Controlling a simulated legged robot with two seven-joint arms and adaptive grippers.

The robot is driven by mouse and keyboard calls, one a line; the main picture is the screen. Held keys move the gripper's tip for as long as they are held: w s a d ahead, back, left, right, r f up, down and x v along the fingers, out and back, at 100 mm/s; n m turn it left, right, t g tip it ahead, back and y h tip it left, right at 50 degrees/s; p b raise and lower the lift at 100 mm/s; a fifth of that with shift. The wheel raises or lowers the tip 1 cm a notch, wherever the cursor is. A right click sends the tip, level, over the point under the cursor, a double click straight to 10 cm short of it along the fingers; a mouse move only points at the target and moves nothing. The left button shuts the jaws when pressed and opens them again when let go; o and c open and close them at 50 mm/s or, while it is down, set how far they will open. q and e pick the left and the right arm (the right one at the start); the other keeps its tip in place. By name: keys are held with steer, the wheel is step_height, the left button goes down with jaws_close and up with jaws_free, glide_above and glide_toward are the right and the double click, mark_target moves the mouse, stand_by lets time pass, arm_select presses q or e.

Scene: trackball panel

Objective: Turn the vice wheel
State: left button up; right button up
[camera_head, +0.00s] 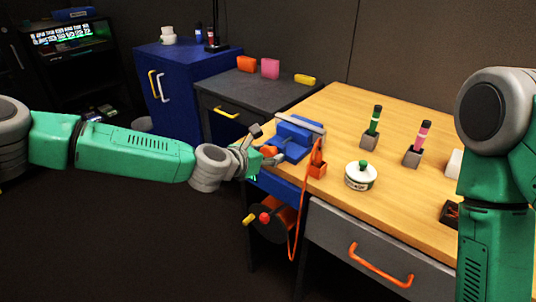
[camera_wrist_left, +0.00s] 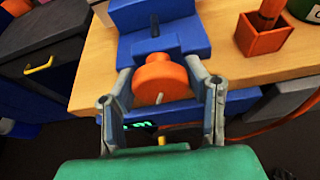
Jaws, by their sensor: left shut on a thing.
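The blue vice (camera_head: 296,139) is fixed at the left corner of the wooden workbench. Its orange wheel (camera_wrist_left: 160,80) faces my left wrist camera, and a small part of the wheel shows in the head view (camera_head: 269,151). My left gripper (camera_wrist_left: 163,88) has one finger on each side of the wheel and is shut on it. In the head view the left gripper (camera_head: 255,150) is at the vice's front, partly hiding the wheel. My right arm stands at the right edge of the head view, but its gripper is out of view.
The workbench (camera_head: 400,209) carries an orange holder (camera_head: 317,168), a white and green round container (camera_head: 360,176) and two upright bottles in grey blocks. An orange cord hangs over the front edge beside a reel (camera_head: 272,222). A dark cabinet (camera_head: 258,92) adjoins the bench behind.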

arm_select(q)
steer(key=shift+d+m+t+y+b, duration=0.1)
steer(key=shift+m+t+y+b, duration=0.8)
steer(key=shift+m, duration=1.2)
steer(key=shift+t, duration=0.3)
steer(key=o, duration=1.2)
steer(key=shift+c, duration=0.2)
steer(key=shift+s, duration=0.1)
steer(key=shift+f, duration=0.1)
